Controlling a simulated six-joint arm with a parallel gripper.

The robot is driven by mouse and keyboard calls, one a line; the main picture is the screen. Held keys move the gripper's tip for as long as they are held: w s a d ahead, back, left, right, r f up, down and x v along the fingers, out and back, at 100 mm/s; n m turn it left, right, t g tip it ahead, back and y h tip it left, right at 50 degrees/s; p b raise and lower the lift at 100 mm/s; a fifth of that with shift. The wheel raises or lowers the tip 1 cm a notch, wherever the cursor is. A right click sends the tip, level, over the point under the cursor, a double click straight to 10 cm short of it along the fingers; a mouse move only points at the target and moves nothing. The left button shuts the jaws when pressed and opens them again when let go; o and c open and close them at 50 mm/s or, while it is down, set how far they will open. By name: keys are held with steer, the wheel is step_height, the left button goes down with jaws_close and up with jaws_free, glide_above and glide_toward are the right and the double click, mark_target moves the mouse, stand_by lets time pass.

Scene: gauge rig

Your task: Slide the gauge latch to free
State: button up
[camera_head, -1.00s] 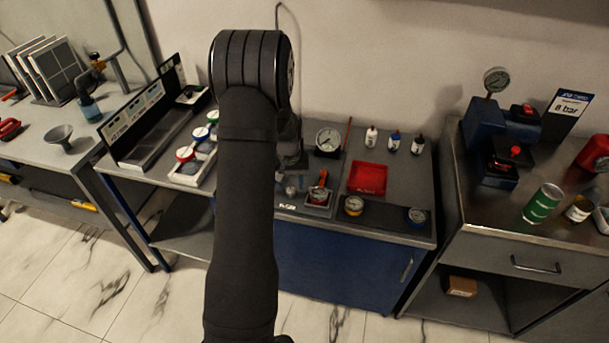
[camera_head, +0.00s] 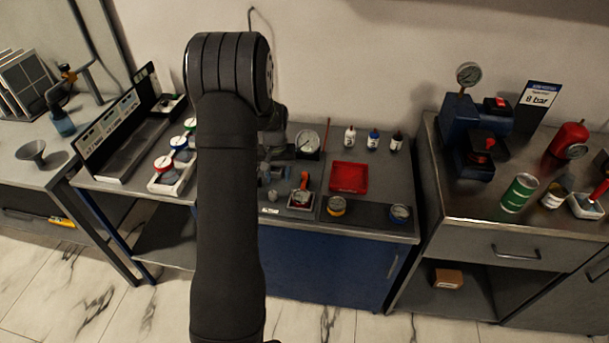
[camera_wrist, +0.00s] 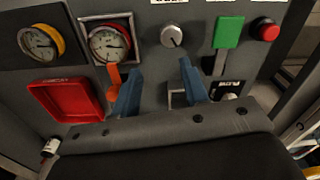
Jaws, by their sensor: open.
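The gauge (camera_wrist: 109,42) has a white dial in a square metal frame on the dark panel. It also shows in the head view (camera_head: 300,199), right of my arm. Its orange latch (camera_wrist: 113,76) stands at the dial's lower edge in the wrist view; in the head view the latch (camera_head: 304,180) is small. My gripper (camera_wrist: 160,67) is open, with two blue fingers apart and nothing between them. The left finger is close beside the latch and overlaps its lower part in the picture; I cannot tell if they touch.
A red tray (camera_wrist: 68,98) and a yellow-ringed gauge (camera_wrist: 41,43) lie left of the latch in the wrist view. A knob (camera_wrist: 172,36), a green slider (camera_wrist: 228,33) and a red button (camera_wrist: 265,29) are to the right. Small bottles (camera_head: 373,139) stand at the bench's back.

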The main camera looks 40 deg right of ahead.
mark_target(305, 173)
steer(key=s+d+r+m, duration=0.1)
steer(key=d+r, duration=0.4)
steer(key=r, duration=0.3)
steer(key=s+d+r+m, duration=0.1)
steer(key=d+r, duration=0.3)
steer(key=r, duration=0.3)
steer(key=f, duration=1.7)
steer(key=shift+w, duration=0.2)
steer(key=shift+c, duration=0.2)
